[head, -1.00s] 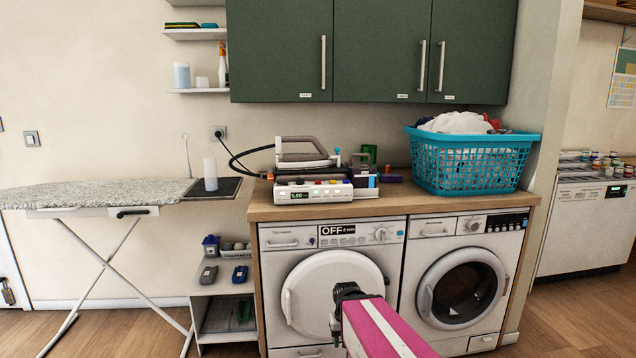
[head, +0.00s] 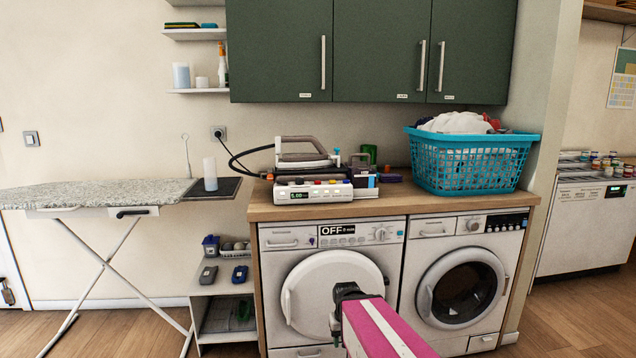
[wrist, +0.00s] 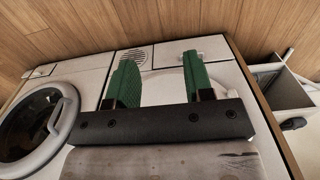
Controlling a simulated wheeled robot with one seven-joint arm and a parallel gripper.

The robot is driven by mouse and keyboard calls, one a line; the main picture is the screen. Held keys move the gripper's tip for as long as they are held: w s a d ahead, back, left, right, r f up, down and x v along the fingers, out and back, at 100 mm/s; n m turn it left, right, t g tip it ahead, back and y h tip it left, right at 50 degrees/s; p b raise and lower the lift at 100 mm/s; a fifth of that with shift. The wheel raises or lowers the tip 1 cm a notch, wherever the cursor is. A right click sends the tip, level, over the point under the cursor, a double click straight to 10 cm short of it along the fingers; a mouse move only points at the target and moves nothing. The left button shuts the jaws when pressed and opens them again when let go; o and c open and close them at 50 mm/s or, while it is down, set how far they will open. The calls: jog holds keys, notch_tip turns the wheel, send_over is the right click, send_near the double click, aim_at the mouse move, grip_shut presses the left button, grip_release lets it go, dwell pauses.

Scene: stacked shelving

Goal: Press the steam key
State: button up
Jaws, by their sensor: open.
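The steam station (head: 314,190) stands on the wooden counter, with an iron (head: 303,152) resting on top. Its front panel has a small lit display reading about 5.00 and a row of small coloured keys (head: 318,183). The key labels are too small to read, so I cannot tell which is the steam key. My gripper (wrist: 155,80) is open and empty in the wrist view, its two green fingers apart in front of the white washing machine. In the head view my pink and white arm reaches toward the washer door, well below the station.
A washer (head: 278,242) showing OFF and a second machine (head: 428,275) stand under the counter (head: 400,205). A blue laundry basket (head: 470,170) sits at the counter's right. Green cupboards (head: 280,60) hang above. An ironing board (head: 90,193) stands left.

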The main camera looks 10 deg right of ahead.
grip_shut()
dwell(1.7)
